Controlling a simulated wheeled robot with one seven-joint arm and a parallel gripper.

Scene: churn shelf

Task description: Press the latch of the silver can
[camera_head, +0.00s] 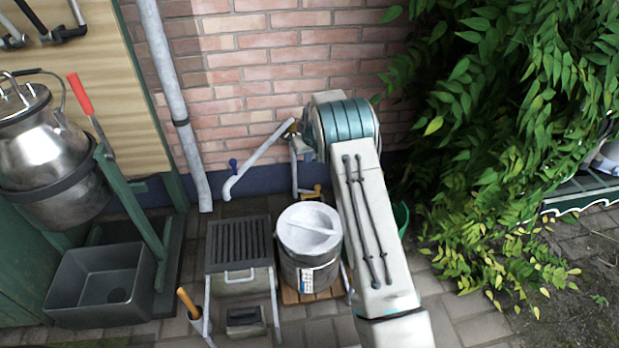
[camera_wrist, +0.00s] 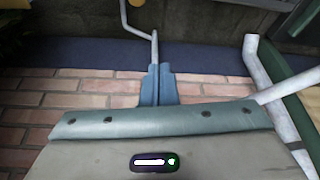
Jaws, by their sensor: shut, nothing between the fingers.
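The silver can (camera_head: 45,155) is a shiny, rounded metal vessel with a dark band, hung in a green stand at the left of the head view. A metal clip-like part (camera_head: 15,88) shows on its lid, but I cannot tell its exact state. A lever with a red grip (camera_head: 80,95) stands beside the can. My gripper (camera_wrist: 155,68) is shut and empty in the wrist view, its blue-grey fingers together in front of the brick wall. In the head view my arm hides it, well to the right of the can. The can is not recognisable in the wrist view.
A grey pail with a pale lid (camera_head: 310,235) stands on a wooden base beside a slatted bench (camera_head: 240,245). A dark basin (camera_head: 100,285) sits below the can. A drainpipe (camera_head: 170,90) and a bent tap pipe (camera_head: 250,165) run along the wall. Leafy branches (camera_head: 500,130) fill the right.

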